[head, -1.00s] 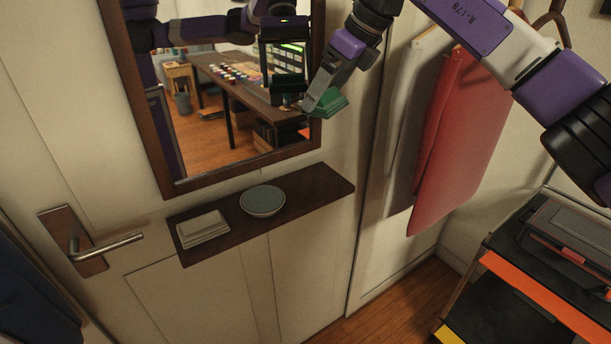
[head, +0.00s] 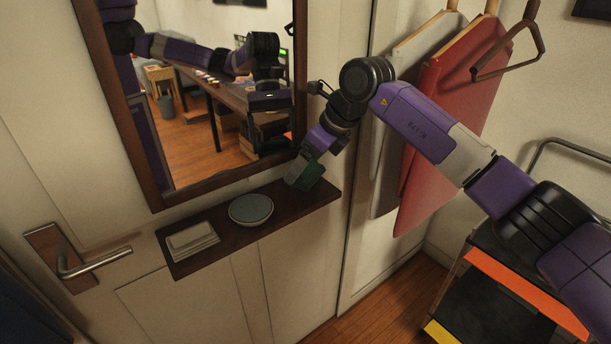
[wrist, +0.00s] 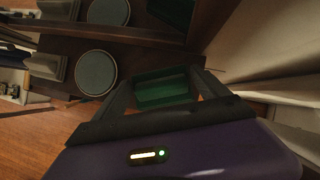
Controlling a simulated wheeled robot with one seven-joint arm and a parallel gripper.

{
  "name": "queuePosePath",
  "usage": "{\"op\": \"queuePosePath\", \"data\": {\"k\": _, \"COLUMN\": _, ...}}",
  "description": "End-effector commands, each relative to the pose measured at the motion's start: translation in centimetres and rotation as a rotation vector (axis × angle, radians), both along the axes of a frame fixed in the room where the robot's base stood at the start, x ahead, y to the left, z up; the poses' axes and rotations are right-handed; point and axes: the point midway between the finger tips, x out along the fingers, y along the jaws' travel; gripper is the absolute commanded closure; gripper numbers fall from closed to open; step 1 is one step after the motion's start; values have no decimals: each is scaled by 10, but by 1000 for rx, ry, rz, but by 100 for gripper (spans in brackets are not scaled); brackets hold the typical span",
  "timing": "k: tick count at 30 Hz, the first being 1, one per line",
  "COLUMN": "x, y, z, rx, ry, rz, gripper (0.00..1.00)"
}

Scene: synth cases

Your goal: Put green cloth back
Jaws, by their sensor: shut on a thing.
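The green cloth (head: 309,177) is in my gripper (head: 303,168), above or at the right end of the dark wooden shelf (head: 205,256) under the mirror. In the wrist view the green cloth (wrist: 165,91) sits between the two fingers of my gripper (wrist: 163,86), which are shut on it. It looks folded and block-like. I cannot tell whether its underside touches the shelf. Part of the cloth is hidden by the fingers in the head view.
The mirror (head: 172,195) rises behind the shelf. Red clothing (head: 440,130) hangs to the right. A door handle (head: 95,262) juts out at left.

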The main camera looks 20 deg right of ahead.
Motion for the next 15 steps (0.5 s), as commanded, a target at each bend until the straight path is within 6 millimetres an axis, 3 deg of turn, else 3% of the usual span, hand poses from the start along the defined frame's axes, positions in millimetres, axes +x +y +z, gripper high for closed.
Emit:
{"op": "queuePosePath", "data": {"k": 9, "x": -1, "y": 0, "z": -39, "rx": 1, "ry": 2, "rz": -1, "gripper": 48}}
{"op": "queuePosePath", "data": {"k": 15, "x": 0, "y": 0, "z": -41, "rx": -1, "ry": 1, "rz": 0, "gripper": 48}}
